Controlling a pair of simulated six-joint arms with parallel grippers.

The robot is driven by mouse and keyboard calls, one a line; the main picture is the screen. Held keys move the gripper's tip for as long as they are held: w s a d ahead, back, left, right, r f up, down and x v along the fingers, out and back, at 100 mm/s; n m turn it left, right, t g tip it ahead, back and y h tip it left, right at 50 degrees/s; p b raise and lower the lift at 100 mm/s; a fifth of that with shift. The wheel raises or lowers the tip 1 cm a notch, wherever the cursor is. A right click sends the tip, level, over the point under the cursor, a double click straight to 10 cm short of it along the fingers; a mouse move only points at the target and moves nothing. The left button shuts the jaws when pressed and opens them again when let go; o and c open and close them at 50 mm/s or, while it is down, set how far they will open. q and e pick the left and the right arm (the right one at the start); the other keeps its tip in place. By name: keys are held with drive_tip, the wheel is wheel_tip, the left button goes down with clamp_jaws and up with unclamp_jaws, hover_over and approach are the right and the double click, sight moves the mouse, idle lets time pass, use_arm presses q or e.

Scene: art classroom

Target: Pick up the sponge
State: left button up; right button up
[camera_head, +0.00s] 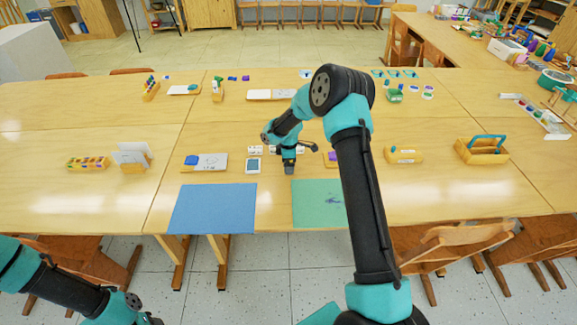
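No object is plainly recognisable as the sponge. A small blue block (191,160) on a white and wooden board is one possible candidate. A small purple and yellow item (331,158), partly hidden by my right arm, is another. My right gripper (289,170) points down over the table's middle, just behind the green mat (310,205). Its fingers are too small and dark to show whether they are open or shut, or hold anything. My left arm shows only at the lower left corner, and its gripper is out of the picture.
A blue mat (213,208) lies left of the green one, which has a dark smudge. A grey-blue tile (253,166) and white cards lie left of my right gripper. A yellow caddy (482,150) stands at the right, a card holder (133,157) at the left.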

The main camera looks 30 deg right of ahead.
drive_tip(key=shift+f, duration=0.75)
drive_tip(key=shift+c, duration=0.3)
drive_tip(key=c, duration=1)
drive_tip(key=shift+r, duration=0.15)
drive_tip(key=shift+r, duration=0.6)
wheel_tip(320, 180, up, 2)
drive_tip(key=shift+r, duration=0.1)
drive_tip(key=s+a, duration=0.2)
drive_tip(key=s, duration=0.2)
drive_tip(key=s+a+r, duration=0.1)
drive_tip(key=s+a, duration=0.2)
drive_tip(key=s, duration=0.2)
drive_tip(key=s+a, duration=0.3)
drive_tip(key=s, duration=0.1)
drive_tip(key=shift+s+a+r, duration=0.2)
drive_tip(key=shift+s, duration=0.15)
